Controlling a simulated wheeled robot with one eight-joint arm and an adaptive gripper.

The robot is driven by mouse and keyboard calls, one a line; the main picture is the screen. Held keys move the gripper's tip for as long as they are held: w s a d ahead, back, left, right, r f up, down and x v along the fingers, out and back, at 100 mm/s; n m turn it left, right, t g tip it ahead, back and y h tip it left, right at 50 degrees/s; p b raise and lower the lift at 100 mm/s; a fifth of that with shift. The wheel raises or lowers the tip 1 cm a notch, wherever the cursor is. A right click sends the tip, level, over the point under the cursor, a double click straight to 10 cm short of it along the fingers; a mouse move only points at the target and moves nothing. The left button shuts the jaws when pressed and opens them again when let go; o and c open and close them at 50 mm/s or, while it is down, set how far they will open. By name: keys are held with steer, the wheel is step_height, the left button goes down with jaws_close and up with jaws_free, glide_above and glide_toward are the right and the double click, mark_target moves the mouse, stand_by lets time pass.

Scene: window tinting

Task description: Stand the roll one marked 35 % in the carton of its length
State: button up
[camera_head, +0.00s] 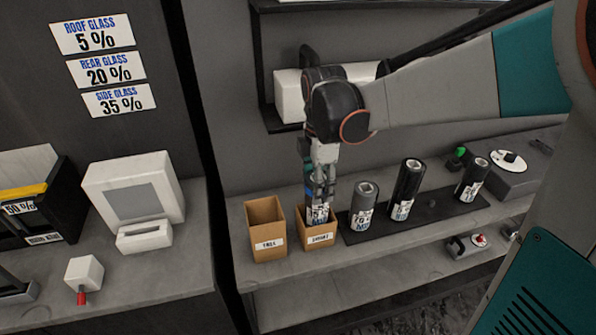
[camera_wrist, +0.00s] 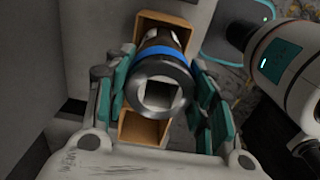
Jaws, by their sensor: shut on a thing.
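My gripper (camera_head: 320,190) is shut on a dark roll (camera_head: 318,213) above the right carton. In the wrist view the roll (camera_wrist: 163,85) has a blue band and a grey end with a square hole, and sits between the fingers. The smaller carton (camera_head: 320,239), labelled SHORT, is under it; its brown opening (camera_wrist: 145,130) shows around the roll. The roll's lower end is hidden at the carton's mouth, so its depth cannot be told. Its label is too small to read. The taller carton (camera_head: 266,230), apparently labelled TALL, stands to the left.
A grey-topped roll (camera_head: 363,208), a tall black roll (camera_head: 405,188) and another black roll (camera_head: 473,180) stand on a dark mat (camera_head: 437,212) to the right. A sign (camera_head: 118,100) reads SIDE GLASS 35 %. A white device (camera_head: 133,200) stands on the left counter.

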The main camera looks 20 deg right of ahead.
step_height(320, 180, down, 8)
steer(key=b, duration=0.2)
steer(key=shift+r, duration=0.25)
steer(key=shift+w+f, duration=0.1)
steer(key=shift+f, duration=0.05)
steer(key=o, duration=1.7)
steer(key=shift+c, duration=0.2)
